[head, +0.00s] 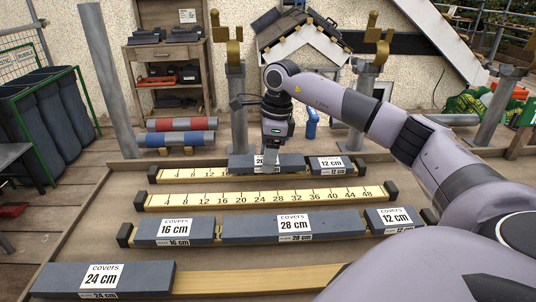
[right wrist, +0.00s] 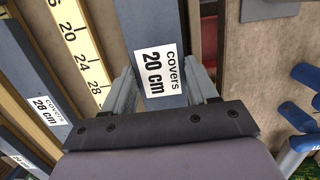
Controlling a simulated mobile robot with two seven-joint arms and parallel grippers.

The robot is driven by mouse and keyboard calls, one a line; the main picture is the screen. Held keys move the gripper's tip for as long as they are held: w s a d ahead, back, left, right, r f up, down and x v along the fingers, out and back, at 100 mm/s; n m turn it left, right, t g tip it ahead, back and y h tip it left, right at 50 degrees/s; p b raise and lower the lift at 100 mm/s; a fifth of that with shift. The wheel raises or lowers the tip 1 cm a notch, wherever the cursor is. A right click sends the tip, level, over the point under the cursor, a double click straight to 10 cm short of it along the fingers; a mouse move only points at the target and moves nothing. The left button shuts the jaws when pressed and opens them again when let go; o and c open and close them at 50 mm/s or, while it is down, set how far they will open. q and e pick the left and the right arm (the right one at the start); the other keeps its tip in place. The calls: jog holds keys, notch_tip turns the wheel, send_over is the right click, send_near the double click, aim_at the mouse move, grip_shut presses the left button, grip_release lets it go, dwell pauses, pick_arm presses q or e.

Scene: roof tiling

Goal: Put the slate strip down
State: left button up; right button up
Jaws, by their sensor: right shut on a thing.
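The slate strip marked covers 20 cm (right wrist: 152,30) is between the two fingers of my right gripper (right wrist: 163,85) in the right wrist view. In the head view this dark grey strip (head: 238,163) lies along the far yellow batten (head: 190,174), left of a strip marked 12 cm (head: 330,163) and about level with it. My right gripper (head: 268,155) points down over it and is shut on it. The gripper hides part of its label. I cannot tell whether the strip rests fully on the batten. My left gripper is not in view.
A bare numbered batten (head: 265,197) lies in front. Nearer, another row holds strips marked 16 cm (head: 150,232), 28 cm (head: 245,230) and 12 cm (head: 380,213). A 24 cm strip (head: 140,278) lies on the nearest batten (head: 250,282). Posts (head: 238,105) stand behind the far row.

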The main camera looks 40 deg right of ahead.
jog(key=shift+f, duration=0.55)
jog(key=o, duration=1.1)
jog(key=shift+o, duration=0.8)
jog(key=shift+s, duration=0.1)
jog(key=shift+r, duration=0.1)
jog(key=shift+d, duration=0.1)
jog(key=shift+w+r, duration=0.2)
jog(key=shift+r, duration=0.35)
notch_tip(320, 180, up, 12)
jog(key=s+d+p, duration=0.1)
jog(key=shift+s+p, duration=0.2)
jog(key=shift+p, duration=0.15)
